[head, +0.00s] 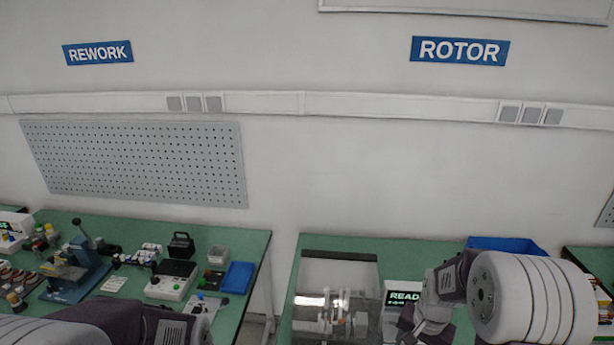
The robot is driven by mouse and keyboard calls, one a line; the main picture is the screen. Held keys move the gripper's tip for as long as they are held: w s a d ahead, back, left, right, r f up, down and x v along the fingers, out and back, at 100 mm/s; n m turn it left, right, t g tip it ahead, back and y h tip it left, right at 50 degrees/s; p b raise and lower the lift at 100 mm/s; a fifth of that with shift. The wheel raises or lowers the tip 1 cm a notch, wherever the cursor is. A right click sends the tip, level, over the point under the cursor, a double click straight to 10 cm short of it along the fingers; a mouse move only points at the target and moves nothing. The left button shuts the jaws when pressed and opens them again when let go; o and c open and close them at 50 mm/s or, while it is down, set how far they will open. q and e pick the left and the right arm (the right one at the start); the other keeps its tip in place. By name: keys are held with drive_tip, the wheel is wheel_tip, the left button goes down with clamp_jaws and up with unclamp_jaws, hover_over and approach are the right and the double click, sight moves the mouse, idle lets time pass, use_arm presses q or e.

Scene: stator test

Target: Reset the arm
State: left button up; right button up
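My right arm (530,300) comes in from the lower right, over the bench under the ROTOR sign. Its grey and purple wrist end (430,310) is bent down beside a small display reading "READ…" (404,298). The fingertips are not clear there, so I cannot tell whether the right gripper is open or shut. My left arm (140,322) lies along the bottom left edge, in front of the bench under the REWORK sign. Its gripper is not visible.
The right green bench (300,245) holds a clear-covered fixture (336,290) and a blue bin (505,244). A gap separates the benches.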

drive_tip(key=s+a+n+b, duration=0.2)
drive_tip(key=s+a+n, duration=0.5)
drive_tip(key=s, duration=0.3)
drive_tip(key=shift+s+a+f, duration=0.2)
drive_tip(key=shift+a+f, duration=0.05)
drive_tip(key=shift+a, duration=0.3)
drive_tip(key=shift+s, duration=0.15)
